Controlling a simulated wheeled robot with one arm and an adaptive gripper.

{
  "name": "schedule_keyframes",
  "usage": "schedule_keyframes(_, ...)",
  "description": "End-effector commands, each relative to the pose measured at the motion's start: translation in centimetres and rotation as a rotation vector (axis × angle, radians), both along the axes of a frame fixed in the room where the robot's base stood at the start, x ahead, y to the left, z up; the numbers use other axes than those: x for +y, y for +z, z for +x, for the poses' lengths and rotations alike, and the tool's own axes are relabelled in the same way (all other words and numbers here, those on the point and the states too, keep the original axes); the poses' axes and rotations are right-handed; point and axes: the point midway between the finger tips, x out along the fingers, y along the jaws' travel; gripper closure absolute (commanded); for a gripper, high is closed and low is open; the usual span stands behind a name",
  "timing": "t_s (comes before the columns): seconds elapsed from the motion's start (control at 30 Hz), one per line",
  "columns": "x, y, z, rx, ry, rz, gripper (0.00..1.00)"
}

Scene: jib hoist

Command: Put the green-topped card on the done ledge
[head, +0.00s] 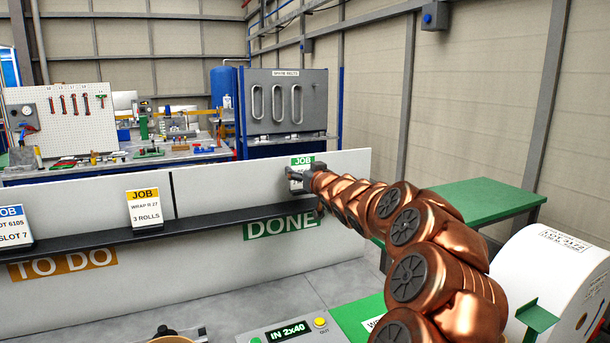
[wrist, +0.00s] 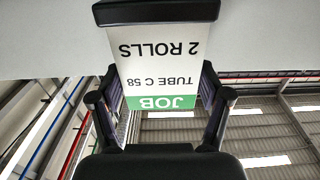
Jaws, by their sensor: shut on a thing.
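The green-topped card (head: 302,161) is in my gripper (head: 300,178) above the right end of the dark ledge, in front of the white panel. In the wrist view the card (wrist: 160,62) appears upside down, reading JOB, TUBE C 58, 2 ROLLS. My gripper's fingers (wrist: 160,110) are shut on its two sides. A dark bar (wrist: 155,12) lies at the card's lower edge. The done ledge (head: 245,209) is the stretch over the green DONE sign (head: 281,226). My gripper partly hides the card in the head view, and I cannot tell whether the card touches the ledge.
A yellow-topped card (head: 143,208) and a blue-topped card (head: 12,225) stand on the ledge farther left, over the TO DO sign (head: 62,262). A green table (head: 480,202) and a large white roll (head: 555,270) are at right. The done stretch beside my gripper looks clear.

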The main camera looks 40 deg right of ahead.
Motion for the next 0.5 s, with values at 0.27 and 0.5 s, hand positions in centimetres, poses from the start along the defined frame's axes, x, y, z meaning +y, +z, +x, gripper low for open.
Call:
schedule_keyframes(0.27, -1.1, -0.1, 0.8, 0.0, 0.002, -0.001, 0.61)
schedule_keyframes(0.5, -1.4, -3.0, 1.0, 0.001, 0.003, 0.003, 0.61)
